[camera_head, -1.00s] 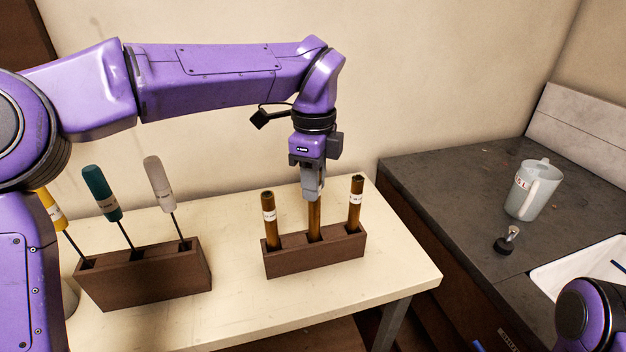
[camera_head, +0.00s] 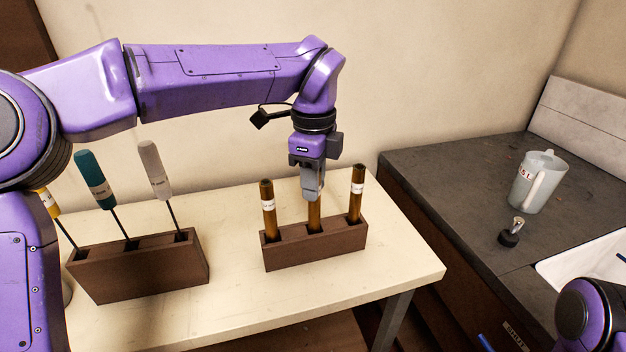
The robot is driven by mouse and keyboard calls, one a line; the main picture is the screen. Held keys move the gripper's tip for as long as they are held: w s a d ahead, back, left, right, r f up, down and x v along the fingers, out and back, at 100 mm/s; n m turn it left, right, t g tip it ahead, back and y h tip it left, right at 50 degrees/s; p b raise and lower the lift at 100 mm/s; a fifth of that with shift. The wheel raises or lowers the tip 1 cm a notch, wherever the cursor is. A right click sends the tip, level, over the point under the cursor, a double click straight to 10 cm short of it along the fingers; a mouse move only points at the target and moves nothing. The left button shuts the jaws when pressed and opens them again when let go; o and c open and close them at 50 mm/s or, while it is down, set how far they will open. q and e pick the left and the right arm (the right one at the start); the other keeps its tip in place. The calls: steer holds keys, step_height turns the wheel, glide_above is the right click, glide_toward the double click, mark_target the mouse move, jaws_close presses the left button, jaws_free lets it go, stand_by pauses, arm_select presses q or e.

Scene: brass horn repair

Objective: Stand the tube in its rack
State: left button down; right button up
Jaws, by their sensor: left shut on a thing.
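A dark brown wooden rack (camera_head: 315,252) stands on the cream table. Two amber-brown tubes with white labels stand in it, a left tube (camera_head: 268,222) and a right tube (camera_head: 355,205), both leaning slightly. My left gripper (camera_head: 313,198) points down above the rack's middle slot, shut on a third brown tube (camera_head: 314,217). This tube is about upright, its lower end hidden in the middle slot. Its top is hidden by the jaws. I cannot tell whether it touches the slot's bottom. My right gripper is out of view.
A second wooden block (camera_head: 140,270) at left holds screwdrivers with yellow, teal and grey handles below my left arm. The cream table (camera_head: 345,290) is bare in front of the rack. A dark counter (camera_head: 450,190) at right holds a clear jug (camera_head: 537,185) and a small black-based item (camera_head: 510,236).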

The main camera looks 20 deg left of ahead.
arm_select(q)
steer(key=shift+f+b, duration=0.4)
steer(key=shift+f, duration=0.1)
steer(key=c, duration=0.9)
jaws_free()
steer(key=shift+o, duration=0.2)
step_height(320, 180, up, 11)
steer(key=p, duration=0.1)
steer(key=shift+f, duration=0.2)
